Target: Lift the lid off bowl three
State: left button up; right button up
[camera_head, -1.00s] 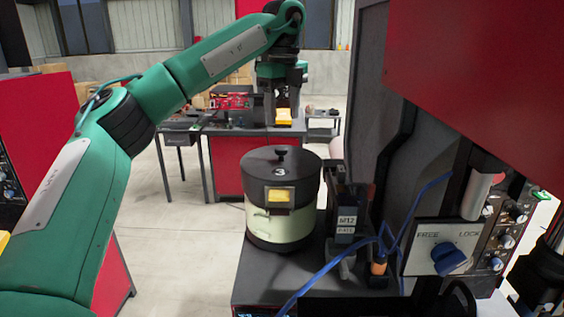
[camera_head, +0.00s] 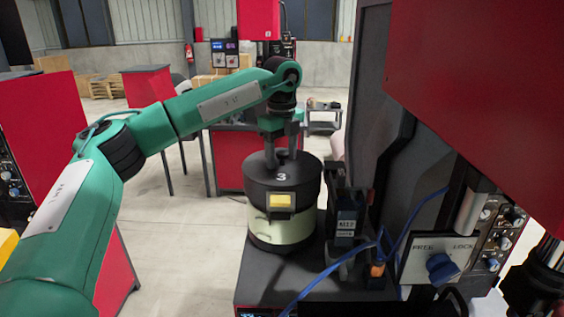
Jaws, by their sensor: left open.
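Bowl three (camera_head: 278,228) is a pale green drum with a dark base, standing on the dark machine table. I cannot tell whether the fingers touch the lid. My right gripper cannot be made out for certain; only dark parts show at the lower right edge.
A dark box with a white label (camera_head: 346,226) stands close right of the bowl, with blue cables beside it. A FREE/LOCK knob panel (camera_head: 436,262) and a red machine housing (camera_head: 490,80) fill the right. The floor to the left is open.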

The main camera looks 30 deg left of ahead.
pick_arm(q)
jog(key=shift+d, duration=0.1)
jog(key=shift+c, duration=0.4)
grip_shut()
jog(key=shift+r, duration=0.15)
